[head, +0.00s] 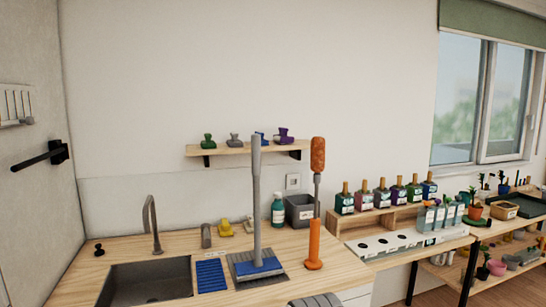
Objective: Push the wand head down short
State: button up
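The wand stands upright on the wooden counter, right of the sink. Its orange, textured wand head (318,154) is at the top, well above the counter. A thin grey shaft (317,193) shows below the head and runs into an orange lower tube (314,240) with a wider foot on the counter. A good length of shaft is exposed. I cannot make out my gripper in this view, and nothing is seen touching the wand.
Left of the wand, a tall grey pole with a blue flat foot (259,266) stands on a grey mat. A grey bin (299,211) and teal bottle (278,211) are behind. A wall shelf (230,149) is up left; bottles (380,193) stand right. A grey ribbed shape (315,300) crosses the bottom edge.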

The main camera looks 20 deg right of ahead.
aim_at(318, 143)
jog(key=u, duration=0.1)
jog(key=k, duration=0.5)
jog(key=z, duration=0.6)
jog(key=i, duration=1.3)
jog(key=u, duration=0.45)
